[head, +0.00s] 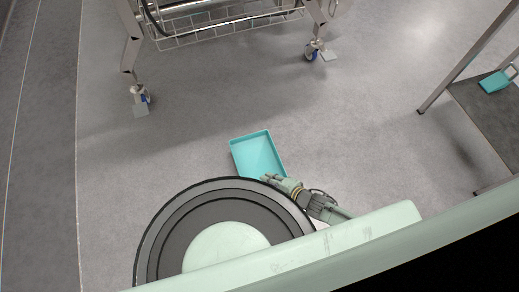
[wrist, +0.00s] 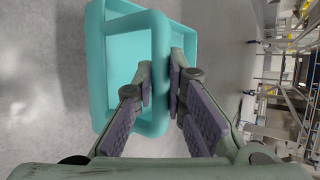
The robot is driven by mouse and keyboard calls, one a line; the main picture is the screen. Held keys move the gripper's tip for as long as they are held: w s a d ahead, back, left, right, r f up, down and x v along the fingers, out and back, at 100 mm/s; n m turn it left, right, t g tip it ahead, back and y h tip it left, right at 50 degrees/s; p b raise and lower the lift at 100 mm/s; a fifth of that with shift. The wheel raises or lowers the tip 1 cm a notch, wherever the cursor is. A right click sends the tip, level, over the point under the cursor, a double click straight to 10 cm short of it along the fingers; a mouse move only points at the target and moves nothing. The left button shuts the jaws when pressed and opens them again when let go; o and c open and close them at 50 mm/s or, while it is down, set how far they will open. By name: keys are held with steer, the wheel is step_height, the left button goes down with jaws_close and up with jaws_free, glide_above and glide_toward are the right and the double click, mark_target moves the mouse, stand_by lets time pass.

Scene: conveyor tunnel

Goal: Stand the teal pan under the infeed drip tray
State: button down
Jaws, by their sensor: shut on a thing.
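The teal pan (head: 256,153) is a shallow rectangular tray just beyond the front of my base in the head view. My gripper (head: 270,179) is at its near end. In the wrist view the pan (wrist: 128,58) shows a thick rounded teal bar running between my fingers. My gripper (wrist: 162,78) is shut on that bar, one finger inside the loop and one outside. I cannot tell whether the pan touches the floor or hangs just above it. I cannot pick out the infeed drip tray with certainty.
A grey table (head: 490,112) at the right bears another teal item (head: 494,82). The floor between pan and frame is clear.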

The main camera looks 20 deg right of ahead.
steer(key=b, duration=0.3)
glide_above(267, 159)
steer(key=f, duration=0.1)
steer(key=shift+d+f+b, duration=0.1)
steer(key=shift+f+b, duration=0.75)
steer(key=shift+f, duration=1.05)
steer(key=c, duration=1.6)
jaws_free()
steer(key=shift+c, duration=0.2)
steer(key=p+v, duration=0.6)
steer(key=v, duration=0.4)
steer(key=shift+s+d+r+p, duration=0.15)
steer(key=shift+r+p, duration=0.15)
steer(key=shift+r, duration=0.1)
steer(key=shift+s+d+r+p, duration=0.2)
steer(key=shift+s+d+p, duration=0.1)
steer(key=shift+s, duration=0.25)
